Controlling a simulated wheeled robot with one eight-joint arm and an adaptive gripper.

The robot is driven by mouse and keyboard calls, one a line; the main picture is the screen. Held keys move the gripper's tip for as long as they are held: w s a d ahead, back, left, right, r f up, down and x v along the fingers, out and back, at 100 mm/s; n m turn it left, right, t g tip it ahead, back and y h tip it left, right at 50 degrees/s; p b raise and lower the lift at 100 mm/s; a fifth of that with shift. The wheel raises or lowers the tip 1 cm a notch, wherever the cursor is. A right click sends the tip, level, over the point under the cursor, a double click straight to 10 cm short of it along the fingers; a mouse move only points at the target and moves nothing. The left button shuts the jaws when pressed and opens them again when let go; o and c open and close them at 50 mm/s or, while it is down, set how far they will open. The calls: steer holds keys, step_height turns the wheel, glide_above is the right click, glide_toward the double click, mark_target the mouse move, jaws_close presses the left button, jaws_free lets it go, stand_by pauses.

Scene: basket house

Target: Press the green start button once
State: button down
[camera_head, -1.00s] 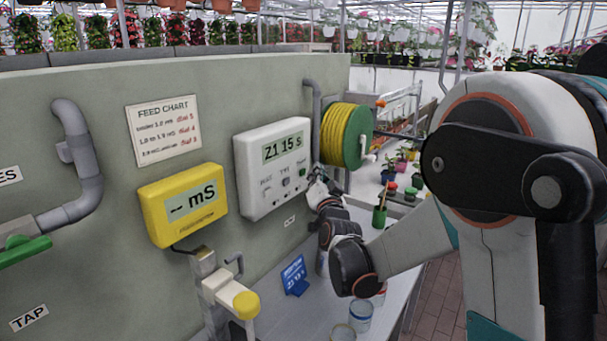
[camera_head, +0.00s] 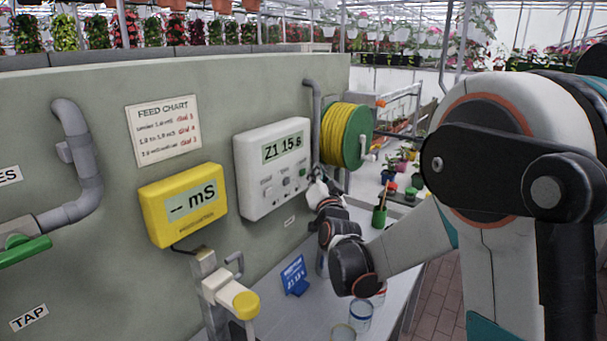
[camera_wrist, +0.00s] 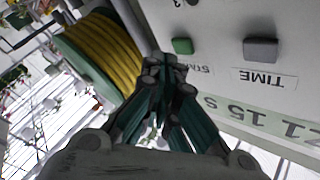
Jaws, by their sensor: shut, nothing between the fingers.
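The white controller box (camera_head: 270,150) on the wall reads "Z1 15 s". Its green start button (camera_head: 302,171) is at the right of the row of buttons. In the wrist view the green button (camera_wrist: 182,46) is just beyond and to the right of my fingertips, with "START" lettering partly hidden below it. My gripper (camera_wrist: 165,66) is shut and empty, its tips close to the panel face. I cannot tell whether they touch it. In the head view my gripper (camera_head: 314,182) is at the box's lower right, just below the green button.
The grey TIME button (camera_wrist: 260,49) is right of the green one in the wrist view. A hose reel (camera_head: 346,134) with yellow hose is close on the box's right. A yellow meter (camera_head: 183,205) hangs to its left. Pots stand on the bench below.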

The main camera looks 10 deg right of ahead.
steer(key=shift+w+a, duration=0.1)
steer(key=shift+w+a, duration=0.15)
steer(key=shift+a, duration=0.05)
steer(key=shift+w+a, duration=0.3)
stand_by(0.8)
steer(key=shift+d, duration=0.1)
steer(key=shift+s+d, duration=0.5)
steer(key=shift+s, duration=0.1)
stand_by(0.3)
steer(key=shift+s+d+b, duration=0.3)
steer(key=shift+s+d, duration=1.45)
steer(key=shift+d, duration=0.05)
